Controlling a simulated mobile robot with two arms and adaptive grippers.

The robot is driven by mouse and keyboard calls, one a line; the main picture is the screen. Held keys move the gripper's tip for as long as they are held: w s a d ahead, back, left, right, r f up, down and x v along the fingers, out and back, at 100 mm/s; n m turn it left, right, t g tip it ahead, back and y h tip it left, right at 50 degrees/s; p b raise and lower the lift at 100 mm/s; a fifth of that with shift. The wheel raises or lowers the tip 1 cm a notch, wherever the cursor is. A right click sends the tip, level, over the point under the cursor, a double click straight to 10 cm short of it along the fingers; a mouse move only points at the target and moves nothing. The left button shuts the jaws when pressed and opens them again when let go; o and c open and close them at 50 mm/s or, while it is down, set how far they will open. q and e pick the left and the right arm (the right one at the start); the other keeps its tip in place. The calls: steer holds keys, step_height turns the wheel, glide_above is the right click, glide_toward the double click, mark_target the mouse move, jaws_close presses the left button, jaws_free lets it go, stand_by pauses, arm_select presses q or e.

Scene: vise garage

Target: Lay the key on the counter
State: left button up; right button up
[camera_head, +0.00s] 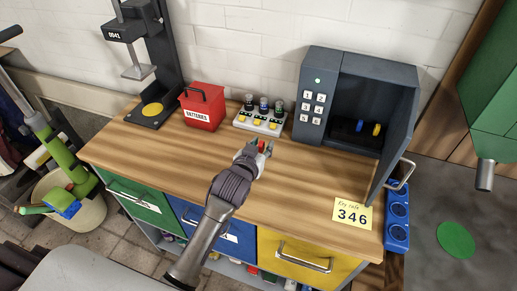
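My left gripper (260,149) is over the middle of the wooden counter (310,180), in front of the battery rack. A small red piece (262,145) shows between its fingertips. It looks like the key's red tag, but its shape is mostly hidden. I cannot tell whether it touches the counter. The key safe (316,85) stands at the back right with its door swung open. A blue tag (360,126) and a yellow tag (376,129) show inside it. My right gripper is not in view.
A red batteries box (203,107) and a battery rack (260,122) stand along the back. A press (152,60) stands at the left. A yellow note reading 346 (352,213) is at the front right. The counter's front middle is clear.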

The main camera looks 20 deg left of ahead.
arm_select(q)
steer(key=b+v, duration=0.1)
steer(key=v, duration=1.1)
steer(key=shift+r, duration=0.15)
steer(key=shift+w, duration=0.1)
